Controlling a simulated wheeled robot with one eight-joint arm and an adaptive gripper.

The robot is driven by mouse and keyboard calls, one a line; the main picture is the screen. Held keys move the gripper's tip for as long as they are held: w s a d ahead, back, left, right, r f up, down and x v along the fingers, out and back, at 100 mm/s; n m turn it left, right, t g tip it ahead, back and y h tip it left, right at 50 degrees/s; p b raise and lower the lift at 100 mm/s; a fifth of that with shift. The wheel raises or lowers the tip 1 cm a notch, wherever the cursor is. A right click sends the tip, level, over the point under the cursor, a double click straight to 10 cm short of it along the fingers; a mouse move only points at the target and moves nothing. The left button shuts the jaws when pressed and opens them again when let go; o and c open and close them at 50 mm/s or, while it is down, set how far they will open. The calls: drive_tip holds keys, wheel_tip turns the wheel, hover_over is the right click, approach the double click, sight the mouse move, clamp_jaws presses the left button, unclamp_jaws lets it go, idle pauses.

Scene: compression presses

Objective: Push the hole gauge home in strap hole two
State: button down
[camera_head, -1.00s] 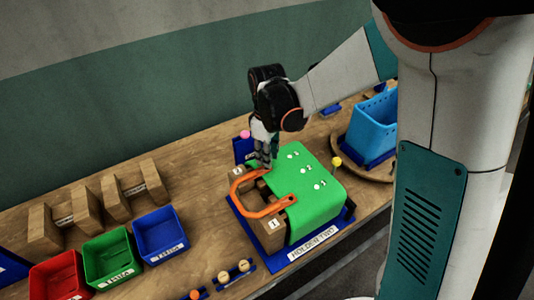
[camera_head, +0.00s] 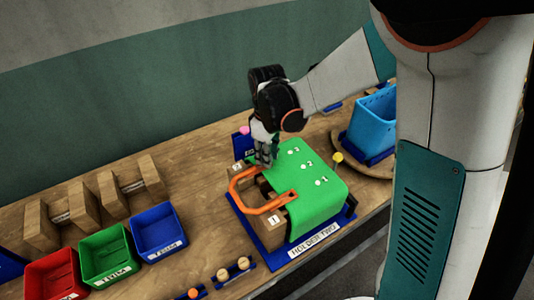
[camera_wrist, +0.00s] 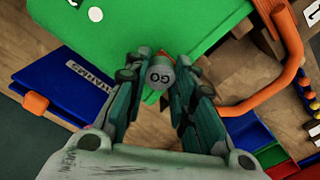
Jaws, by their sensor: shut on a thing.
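My gripper (camera_head: 266,160) is shut on a grey hole gauge, pointing down at the far left edge of the green-covered block. In the wrist view the gauge (camera_wrist: 160,76) shows its round end marked GO between my fingers. A curved orange strap (camera_head: 238,187) loops beside the block. Its near end (camera_head: 290,196), with a small dark hole, lies by a wooden block marked 1 (camera_head: 274,219). Its far end is largely hidden by my gripper; a bit of orange shows beside the gauge in the wrist view. I cannot tell how deep the gauge sits.
The green cover (camera_head: 325,198) bears several white marks. A blue holder base (camera_head: 290,256) lies below. A yellow knob (camera_head: 337,157) and a pink knob (camera_head: 243,130) stand nearby. Blue (camera_head: 158,230), green (camera_head: 105,255) and red (camera_head: 55,275) bins sit left; a blue basket (camera_head: 370,130) sits right.

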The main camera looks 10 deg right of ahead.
drive_tip(key=shift+f, duration=0.35)
drive_tip(key=c, duration=1.3)
unclamp_jaws()
wheel_tip(320, 180, up, 12)
drive_tip(key=shift+b, duration=0.3)
drive_tip(key=s+d+f+m+t+b, duration=0.1)
drive_tip(key=s+d+m+t+b, duration=0.1)
drive_tip(key=s, duration=0.4)
drive_tip(key=s+d+f+m+t+b, duration=0.2)
drive_tip(key=s+d+m+b, duration=0.2)
drive_tip(key=s+d+m, duration=0.1)
drive_tip(key=s+d+f+m+t+b, duration=0.2)
drive_tip(key=s+d+m+t+b, duration=0.1)
drive_tip(key=s, duration=0.4)
drive_tip(key=shift+s+d+f+b, duration=0.2)
drive_tip(key=shift+d+b, duration=0.1)
drive_tip(key=shift+d, duration=0.25)
